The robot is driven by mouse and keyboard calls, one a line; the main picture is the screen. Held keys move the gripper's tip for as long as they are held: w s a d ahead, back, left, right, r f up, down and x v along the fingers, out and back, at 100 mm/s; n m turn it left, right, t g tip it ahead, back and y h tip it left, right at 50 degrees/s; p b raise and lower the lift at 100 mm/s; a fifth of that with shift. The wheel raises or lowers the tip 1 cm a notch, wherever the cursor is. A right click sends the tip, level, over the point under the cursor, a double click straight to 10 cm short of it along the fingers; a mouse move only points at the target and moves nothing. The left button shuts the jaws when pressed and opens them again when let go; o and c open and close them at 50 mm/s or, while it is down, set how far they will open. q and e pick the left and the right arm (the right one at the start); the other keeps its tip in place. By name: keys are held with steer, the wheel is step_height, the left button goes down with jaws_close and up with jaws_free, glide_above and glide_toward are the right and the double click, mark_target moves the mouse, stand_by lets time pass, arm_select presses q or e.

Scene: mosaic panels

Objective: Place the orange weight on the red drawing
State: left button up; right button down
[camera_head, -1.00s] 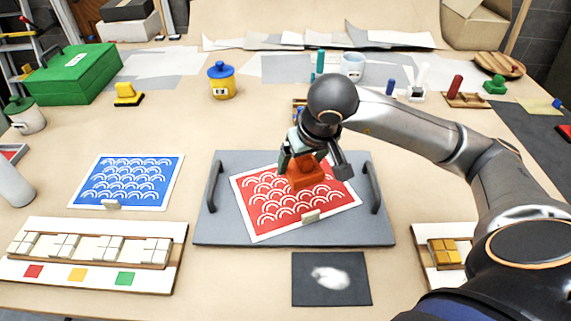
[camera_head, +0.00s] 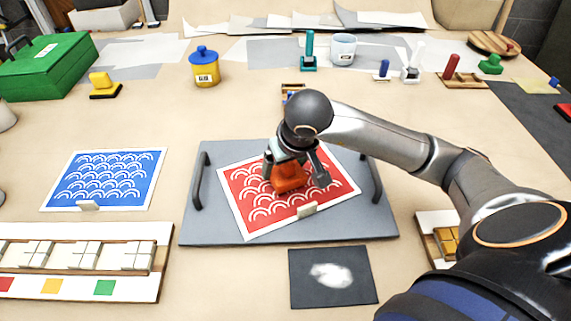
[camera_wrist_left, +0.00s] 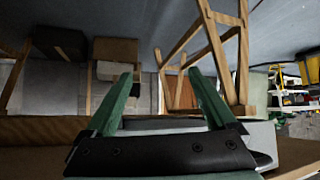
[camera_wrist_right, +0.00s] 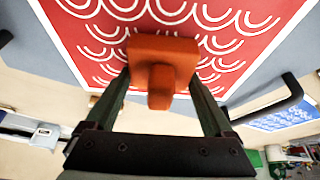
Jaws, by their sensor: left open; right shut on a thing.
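The orange weight (camera_head: 291,179) is over the red drawing (camera_head: 240,188), near its middle. My right gripper (camera_wrist_right: 160,82) is shut on the orange weight, whose base and knob (camera_wrist_right: 160,87) show in the right wrist view. The weight sits flat against or very close above the drawing; I cannot tell if it touches. The drawing lies tilted on a grey board (camera_head: 215,228) with two dark handles. My left gripper (camera_wrist_left: 163,85) is open and empty in the left wrist view, away from the table objects.
A small pale block (camera_head: 307,209) sits on the drawing's lower edge. A blue drawing (camera_head: 105,178) lies to the left. A dark card (camera_head: 350,292) with a white patch lies in front. A yellow pot (camera_head: 205,70), a mug (camera_head: 342,50) and a green box (camera_head: 50,65) stand farther back.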

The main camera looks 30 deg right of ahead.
jaws_free()
steer(key=shift+f, duration=0.1)
steer(key=shift+s+r, duration=0.1)
steer(key=shift+r, duration=0.45)
steer(key=v, duration=1.1)
steer(key=shift+p, duration=0.45)
steer(key=shift+s, duration=0.15)
